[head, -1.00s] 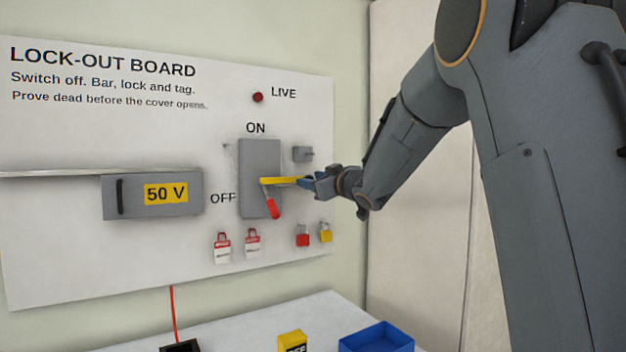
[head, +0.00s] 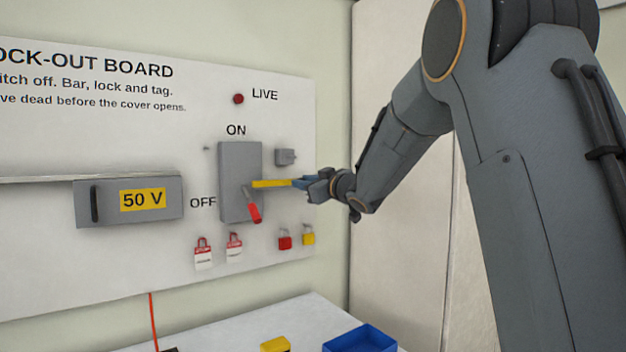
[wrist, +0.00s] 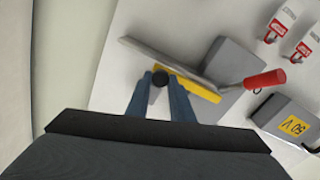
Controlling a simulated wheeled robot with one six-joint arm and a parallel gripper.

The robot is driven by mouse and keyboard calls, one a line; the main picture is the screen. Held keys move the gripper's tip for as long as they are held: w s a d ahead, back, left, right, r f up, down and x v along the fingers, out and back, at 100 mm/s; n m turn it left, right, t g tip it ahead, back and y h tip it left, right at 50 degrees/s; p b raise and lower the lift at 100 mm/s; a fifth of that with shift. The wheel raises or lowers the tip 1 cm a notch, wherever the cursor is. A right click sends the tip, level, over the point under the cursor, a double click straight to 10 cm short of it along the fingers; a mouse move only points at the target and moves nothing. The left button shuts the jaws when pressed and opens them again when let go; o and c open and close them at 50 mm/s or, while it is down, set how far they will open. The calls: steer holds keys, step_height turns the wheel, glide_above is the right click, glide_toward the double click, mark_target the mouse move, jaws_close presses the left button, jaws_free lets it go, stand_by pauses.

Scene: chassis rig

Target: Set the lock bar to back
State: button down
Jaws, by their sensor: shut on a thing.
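The yellow lock bar (head: 272,184) runs sideways in front of the right side of the grey switch box (head: 238,165). My gripper (head: 303,184) is shut at the bar's right end. In the wrist view the blue fingers of my gripper (wrist: 160,95) stand either side of a round black knob (wrist: 160,79), with the yellow lock bar (wrist: 205,92) behind it. The red-handled switch lever (head: 255,212) points down on the box. The bar's mounting is hidden.
A small grey block (head: 285,157) is fixed to the board above the bar. Red and yellow padlocks (head: 285,243) and two red-and-white tags (head: 234,246) hang below. The grey 50 V cover (head: 130,201) is at left. A blue tray (head: 361,340) sits on the bench.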

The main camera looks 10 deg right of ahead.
steer(key=shift+w+d+p, duration=0.3)
steer(key=shift+d+p, duration=0.05)
steer(key=shift+d, duration=0.35)
steer(key=shift+w+d+p, duration=0.25)
steer(key=shift+d+p, duration=0.05)
steer(key=shift+d, duration=0.35)
steer(key=shift+r, duration=0.1)
steer(key=c, duration=1.5)
jaws_free()
steer(key=shift+w+d, duration=0.1)
steer(key=shift+d, duration=0.1)
steer(key=shift+c, duration=0.2)
steer(key=shift+a, duration=0.1)
steer(key=b+v, duration=0.1)
steer(key=v, duration=0.7)
steer(key=shift+b, duration=0.3)
